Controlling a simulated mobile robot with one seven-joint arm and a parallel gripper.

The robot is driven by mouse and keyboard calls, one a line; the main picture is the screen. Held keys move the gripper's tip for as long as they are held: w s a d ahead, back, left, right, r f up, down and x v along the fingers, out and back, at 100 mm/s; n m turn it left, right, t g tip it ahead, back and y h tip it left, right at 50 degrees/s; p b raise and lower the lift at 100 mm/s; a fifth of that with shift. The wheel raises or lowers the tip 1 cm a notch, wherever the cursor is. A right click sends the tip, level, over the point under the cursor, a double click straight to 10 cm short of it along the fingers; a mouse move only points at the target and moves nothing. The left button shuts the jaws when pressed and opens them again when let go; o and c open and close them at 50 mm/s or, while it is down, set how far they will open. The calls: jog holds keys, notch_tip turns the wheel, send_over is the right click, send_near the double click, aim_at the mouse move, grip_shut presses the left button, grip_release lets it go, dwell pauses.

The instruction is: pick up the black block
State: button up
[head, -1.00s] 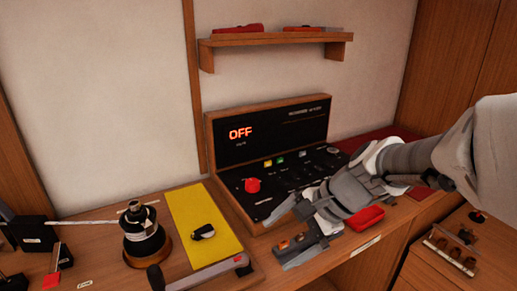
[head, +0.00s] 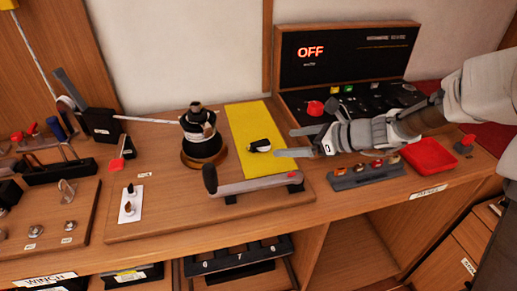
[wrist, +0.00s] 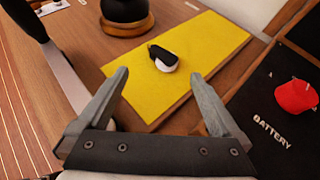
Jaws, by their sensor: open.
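A small black block (head: 258,146) with a white part lies on the yellow mat (head: 246,118). In the wrist view the block (wrist: 163,58) lies ahead of the fingers, near the middle of the yellow mat (wrist: 205,48). My gripper (head: 292,142) is open and empty, at the right edge of the mat in the head view. In the wrist view the two fingertips (wrist: 158,76) are spread wide, with the block beyond them and between their lines. Nothing hides the block.
A black winch drum (head: 200,140) stands left of the mat. The control panel (head: 345,55) with a red knob (head: 315,108) rises behind. A red tray (head: 432,157) sits to the right.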

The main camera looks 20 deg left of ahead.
aim_at(264, 144)
jog(key=x, duration=0.4)
jog(key=shift+b, duration=0.3)
jog(key=x, duration=0.3)
jog(key=b+x, duration=0.1)
jog(key=x, duration=0.1)
jog(key=shift+w+f, duration=0.1)
jog(key=shift+w, duration=0.25)
grip_shut()
